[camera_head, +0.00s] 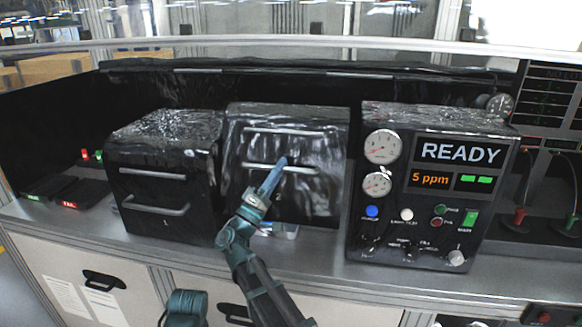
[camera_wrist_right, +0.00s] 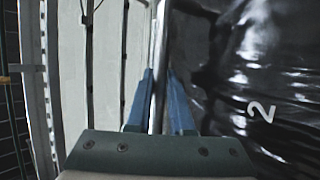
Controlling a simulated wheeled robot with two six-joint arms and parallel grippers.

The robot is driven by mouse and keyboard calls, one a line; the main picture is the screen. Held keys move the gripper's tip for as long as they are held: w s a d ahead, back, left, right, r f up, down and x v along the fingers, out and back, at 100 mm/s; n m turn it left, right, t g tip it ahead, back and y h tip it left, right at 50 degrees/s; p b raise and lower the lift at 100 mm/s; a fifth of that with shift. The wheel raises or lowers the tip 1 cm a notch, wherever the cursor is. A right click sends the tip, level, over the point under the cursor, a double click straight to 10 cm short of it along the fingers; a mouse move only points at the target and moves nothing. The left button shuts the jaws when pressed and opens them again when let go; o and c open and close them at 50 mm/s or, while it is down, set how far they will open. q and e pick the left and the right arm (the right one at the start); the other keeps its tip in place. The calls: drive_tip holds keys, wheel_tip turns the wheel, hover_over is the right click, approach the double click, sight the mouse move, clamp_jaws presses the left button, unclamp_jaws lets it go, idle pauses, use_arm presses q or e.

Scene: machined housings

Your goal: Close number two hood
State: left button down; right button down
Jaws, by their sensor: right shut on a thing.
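The number two hood (camera_head: 325,195) is a glossy black cover on the middle box, with two silver bars across its front. The white figure 2 (camera_wrist_right: 261,112) shows on its dark surface in the right wrist view. My right gripper (camera_head: 279,168) has its blue fingers at the lower bar, the handle (camera_head: 300,169). In the wrist view the handle (camera_wrist_right: 158,65) runs between the fingers, and the gripper is shut on it. The bars sit higher than those on the left box. A silver metal part (camera_head: 279,230) shows below the hood's front, partly hidden by my arm.
A similar black box (camera_head: 165,180) with two bars stands to the left. A control panel (camera_head: 430,190) reading READY stands close on the right. A grey bench edge (camera_head: 330,258) runs along the front. Small trays (camera_head: 75,193) lie at the far left.

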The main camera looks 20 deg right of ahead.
drive_tip(key=s+a+f+b, duration=0.2)
drive_tip(key=s+f+b, duration=0.1)
drive_tip(key=f+b, duration=0.3)
drive_tip(key=s+a+f+b, duration=0.2)
drive_tip(key=s+f+b, duration=0.2)
drive_tip(key=f+b, duration=0.2)
drive_tip(key=shift+a+f, duration=0.15)
drive_tip(key=shift+f, duration=0.5)
drive_tip(key=shift+s, duration=0.1)
drive_tip(key=c, duration=0.8)
unclamp_jaws()
